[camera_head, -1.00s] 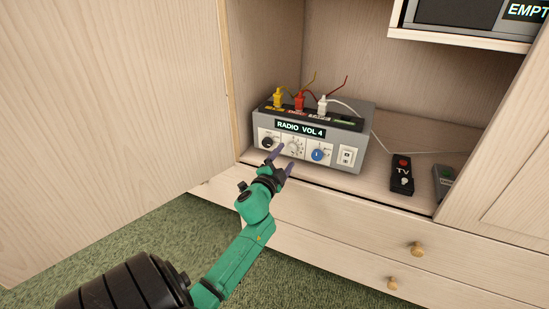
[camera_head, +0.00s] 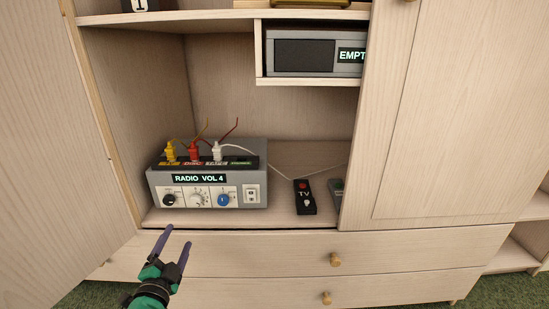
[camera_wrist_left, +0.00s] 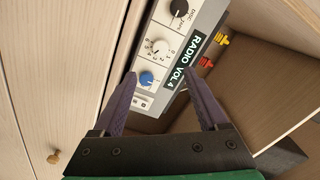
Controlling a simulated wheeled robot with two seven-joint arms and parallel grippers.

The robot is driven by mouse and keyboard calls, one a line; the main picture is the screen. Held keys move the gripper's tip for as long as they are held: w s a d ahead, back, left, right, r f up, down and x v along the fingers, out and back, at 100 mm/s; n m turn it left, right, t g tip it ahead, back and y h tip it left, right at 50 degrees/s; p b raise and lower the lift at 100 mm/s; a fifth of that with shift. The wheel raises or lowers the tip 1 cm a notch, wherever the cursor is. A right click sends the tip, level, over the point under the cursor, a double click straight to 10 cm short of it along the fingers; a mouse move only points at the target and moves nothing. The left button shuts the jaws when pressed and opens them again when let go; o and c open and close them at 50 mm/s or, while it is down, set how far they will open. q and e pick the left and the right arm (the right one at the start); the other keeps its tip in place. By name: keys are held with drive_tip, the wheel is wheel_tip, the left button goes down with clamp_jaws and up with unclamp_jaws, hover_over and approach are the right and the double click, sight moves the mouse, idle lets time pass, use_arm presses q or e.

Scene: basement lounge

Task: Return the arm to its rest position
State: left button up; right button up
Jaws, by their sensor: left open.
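My left gripper (camera_head: 174,248) is open and empty. It is below and in front of the grey radio (camera_head: 262,178), near the front edge of the shelf, and apart from the radio. In the left wrist view the two purple fingers of the gripper (camera_wrist_left: 166,88) are spread, with the radio (camera_wrist_left: 205,25) beyond them. The radio's display reads "RADIO VOL 4". It has a black knob, a white dial (camera_head: 197,198), a blue knob (camera_head: 223,199) and a white switch. Yellow, red and white plugs stand on its top. My right gripper is not in view.
A black TV remote (camera_head: 304,197) and another small grey device (camera_head: 337,190) lie right of the radio. A device marked "EMPT" (camera_head: 305,52) sits in the upper compartment. A wooden door panel (camera_head: 50,130) stands at left. Drawers with knobs (camera_head: 335,259) are below the shelf.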

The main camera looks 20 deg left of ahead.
use_arm(q)
drive_tip(key=s+d+f+n+g+h, duration=0.35)
drive_tip(key=d+f+n+g, duration=0.35)
drive_tip(key=f, duration=0.6)
drive_tip(key=s+d+f+m+g+h+p, duration=0.1)
drive_tip(key=s+d+f+g+h, duration=0.2)
drive_tip(key=s+d, duration=0.35)
drive_tip(key=s+d+f+g+h+p, duration=0.1)
drive_tip(key=s+d+f+g, duration=0.1)
drive_tip(key=s+d+g, duration=0.45)
drive_tip(key=s+a+f+y+p, duration=0.1)
drive_tip(key=s+p, duration=0.6)
drive_tip(key=p, duration=0.7)
drive_tip(key=s+a+f+p, duration=0.3)
drive_tip(key=s+a+p, duration=0.3)
drive_tip(key=p, duration=0.8)
drive_tip(key=shift+s+f+y, duration=0.2)
drive_tip(key=shift+s+y, duration=0.15)
drive_tip(key=shift+s, duration=0.9)
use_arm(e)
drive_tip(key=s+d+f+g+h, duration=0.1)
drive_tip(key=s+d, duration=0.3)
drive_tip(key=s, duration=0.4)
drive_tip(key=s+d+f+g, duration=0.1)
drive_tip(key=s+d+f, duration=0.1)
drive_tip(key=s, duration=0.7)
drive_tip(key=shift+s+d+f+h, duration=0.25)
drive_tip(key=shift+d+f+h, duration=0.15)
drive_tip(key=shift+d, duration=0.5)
